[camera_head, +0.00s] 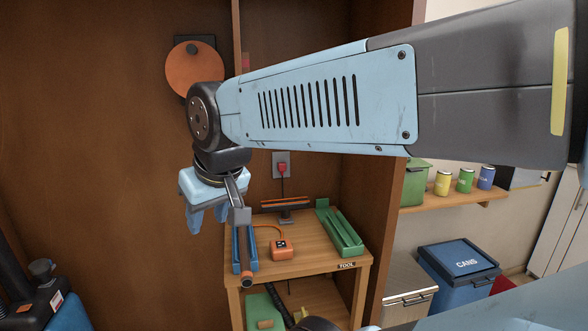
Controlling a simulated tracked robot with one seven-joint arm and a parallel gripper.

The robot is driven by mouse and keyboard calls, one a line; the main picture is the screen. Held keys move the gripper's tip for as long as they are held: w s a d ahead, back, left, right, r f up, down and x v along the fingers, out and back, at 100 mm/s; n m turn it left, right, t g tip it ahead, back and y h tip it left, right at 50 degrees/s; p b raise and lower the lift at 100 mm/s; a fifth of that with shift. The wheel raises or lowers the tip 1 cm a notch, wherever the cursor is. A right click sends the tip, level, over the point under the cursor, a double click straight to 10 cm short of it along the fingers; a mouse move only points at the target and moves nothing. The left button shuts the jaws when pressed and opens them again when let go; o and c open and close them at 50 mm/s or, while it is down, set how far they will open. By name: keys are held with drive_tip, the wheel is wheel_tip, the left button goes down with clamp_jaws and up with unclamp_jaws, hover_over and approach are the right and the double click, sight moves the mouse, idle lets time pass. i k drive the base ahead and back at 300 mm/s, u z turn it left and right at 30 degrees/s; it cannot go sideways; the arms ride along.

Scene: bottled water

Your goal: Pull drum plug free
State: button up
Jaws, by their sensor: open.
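A red plug (282,168) sits in a grey wall socket (287,158) on the brown back panel, above the small wooden table. A dark cable hangs down from it. An orange round disc (195,69), possibly a drum, is mounted higher up on the panel, partly hidden by my arm. My gripper (207,222) has light blue fingers that point down and are apart, with nothing seen between them. It is left of the plug and lower in the picture, apart from it. A grey bar with an orange-brown end (246,282) shows beside the gripper; I cannot tell what it belongs to.
The wooden table (300,266) holds an orange box (281,249), a blue tray (246,256), a green tray (340,231) and a dark stand (288,206). A shelf (455,205) with several cans and a blue CANS bin (467,268) are at right. My arm crosses the upper view.

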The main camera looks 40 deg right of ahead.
sight(282, 165)
drive_tip(key=u, duration=0.4)
drive_tip(key=i, duration=0.15)
drive_tip(key=z, duration=1.9)
drive_tip(key=k, duration=0.9)
drive_tip(key=z, duration=0.15)
drive_tip(key=i, duration=0.9)
drive_tip(key=u, duration=0.35)
drive_tip(key=k, duration=0.15)
drive_tip(key=z, duration=0.2)
